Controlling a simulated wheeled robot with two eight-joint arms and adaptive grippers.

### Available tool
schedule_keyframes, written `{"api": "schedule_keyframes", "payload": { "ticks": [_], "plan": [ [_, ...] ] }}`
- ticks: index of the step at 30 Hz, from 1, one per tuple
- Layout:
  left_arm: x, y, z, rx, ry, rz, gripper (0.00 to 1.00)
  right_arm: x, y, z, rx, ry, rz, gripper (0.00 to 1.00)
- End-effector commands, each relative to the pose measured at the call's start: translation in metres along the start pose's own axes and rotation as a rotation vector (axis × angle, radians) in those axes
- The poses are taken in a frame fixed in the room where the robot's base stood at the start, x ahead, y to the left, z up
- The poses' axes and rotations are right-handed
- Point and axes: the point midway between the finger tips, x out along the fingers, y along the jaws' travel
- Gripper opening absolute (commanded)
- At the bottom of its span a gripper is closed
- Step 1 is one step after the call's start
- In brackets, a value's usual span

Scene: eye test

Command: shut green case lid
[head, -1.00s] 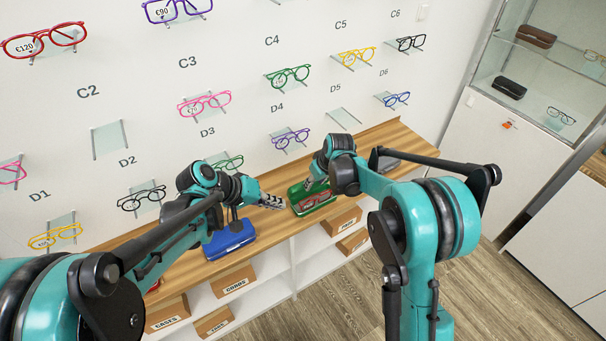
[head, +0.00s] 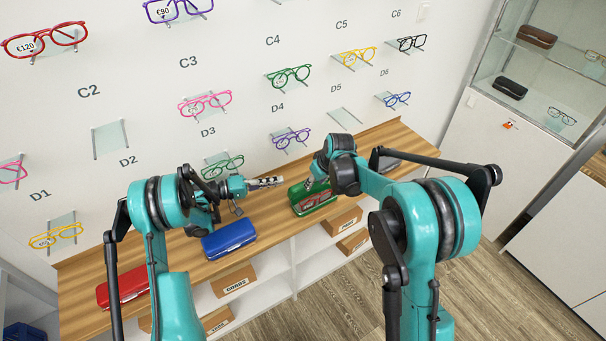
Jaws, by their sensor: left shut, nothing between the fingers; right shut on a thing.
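The green case (head: 326,206) lies open on the wooden counter, with red glasses (head: 312,202) in it and its lid (head: 294,190) raised at the back. My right gripper (head: 309,186) is at the lid side of the case and shut on it; the arm partly hides the contact. My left gripper (head: 281,181) is shut and empty, left of the case and apart from it, pointing right.
A blue case (head: 229,240) and a red case (head: 123,287) lie shut on the wooden counter (head: 262,229) to the left. A dark grey case (head: 389,164) lies behind my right arm. Glasses on wall holders hang close above the counter.

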Motion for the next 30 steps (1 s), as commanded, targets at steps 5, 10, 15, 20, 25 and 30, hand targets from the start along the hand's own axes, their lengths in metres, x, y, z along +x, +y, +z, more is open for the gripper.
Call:
{"api": "schedule_keyframes", "payload": {
  "ticks": [5,10,15,20,25,30],
  "plan": [
    [0.011,-0.003,-0.009,0.007,0.013,0.015,0.00,0.002,-0.001,0.002,-0.002,-0.005,-0.002,0.00],
    [0.040,-0.003,-0.009,0.007,0.011,0.014,0.00,0.002,-0.001,0.002,-0.002,-0.005,-0.003,0.00],
    [0.071,-0.002,-0.009,0.006,0.012,0.013,0.00,0.002,-0.001,0.002,-0.002,-0.005,-0.002,0.00],
    [0.091,-0.002,-0.010,0.006,0.013,0.013,0.00,0.002,-0.001,0.002,-0.002,-0.005,-0.002,0.00],
    [0.101,-0.002,-0.010,0.006,0.014,0.012,0.00,0.002,-0.001,0.002,-0.001,-0.004,-0.002,0.00],
    [0.102,-0.002,-0.010,0.006,0.015,0.012,0.00,0.002,-0.001,0.002,-0.001,-0.004,-0.002,0.00]
  ]
}}
